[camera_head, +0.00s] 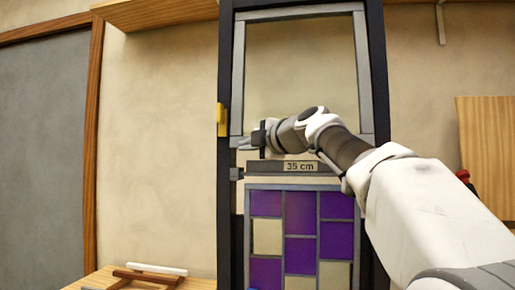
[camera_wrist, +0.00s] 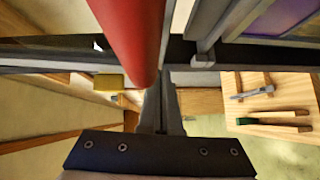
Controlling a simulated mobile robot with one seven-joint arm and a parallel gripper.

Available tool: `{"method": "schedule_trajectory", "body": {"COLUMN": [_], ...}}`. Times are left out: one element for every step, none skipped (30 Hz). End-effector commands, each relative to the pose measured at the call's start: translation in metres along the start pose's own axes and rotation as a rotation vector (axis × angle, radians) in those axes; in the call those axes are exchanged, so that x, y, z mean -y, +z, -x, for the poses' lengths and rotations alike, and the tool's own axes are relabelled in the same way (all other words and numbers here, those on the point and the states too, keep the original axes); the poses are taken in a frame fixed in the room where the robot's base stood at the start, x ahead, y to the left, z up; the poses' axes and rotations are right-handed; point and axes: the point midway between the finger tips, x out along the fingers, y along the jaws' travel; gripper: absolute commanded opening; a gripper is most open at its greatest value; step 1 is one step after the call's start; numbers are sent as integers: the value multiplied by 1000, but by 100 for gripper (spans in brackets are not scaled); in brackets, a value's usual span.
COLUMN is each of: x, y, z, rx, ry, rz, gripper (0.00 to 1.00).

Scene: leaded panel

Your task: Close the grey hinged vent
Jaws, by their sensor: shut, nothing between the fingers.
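The grey vent frame (camera_head: 365,75) is in the upper part of the dark upright panel in the head view, with plain wall showing through it. Its lower edge is partly hidden by my arm, and I cannot tell how far it stands open. My gripper (camera_head: 245,143) is shut and empty, pointing left near the vent's lower left corner. Its shut fingers (camera_wrist: 160,100) are also in the wrist view, beside a large red cylinder (camera_wrist: 130,30) close to the camera. I cannot tell whether they touch anything. A yellow block (camera_head: 221,119) is on the panel's left post.
A grey bar labelled 35 cm (camera_head: 299,167) crosses the panel above purple and cream panes (camera_head: 302,212). A wooden surface with wooden pieces (camera_head: 150,275) is at lower left. The wrist view shows tools (camera_wrist: 275,120) on a wooden surface. Bare wall lies left of the panel.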

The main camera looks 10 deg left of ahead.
Motion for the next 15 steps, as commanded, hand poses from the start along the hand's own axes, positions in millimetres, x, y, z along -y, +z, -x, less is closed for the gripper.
{"method": "schedule_trajectory", "body": {"x": [3,2,3,3,3,3,3,3,3,3,3,3,3,3,3], "y": [8,10,13,15,17,20,21,23,24,25,26,28,29,30,30], "z": [-6,-8,-11,-13,-15,-18,-19,-21,-23,-24,-26,-27,-28,-28,-29], "rx": [6,5,5,5,5,5,5,4,4,3,3,3,3,4,4], "ry": [-2,-2,-3,-3,-3,-3,-3,-3,-3,-3,-4,-5,-5,-5,-5], "rz": [-1,-1,-1,-1,-1,-1,-2,-2,-3,-2,-2,-2,-2,-2,-3], "gripper": [0,0,0,0,0,0,0,0,0,0,0,0,0,0,0]}}
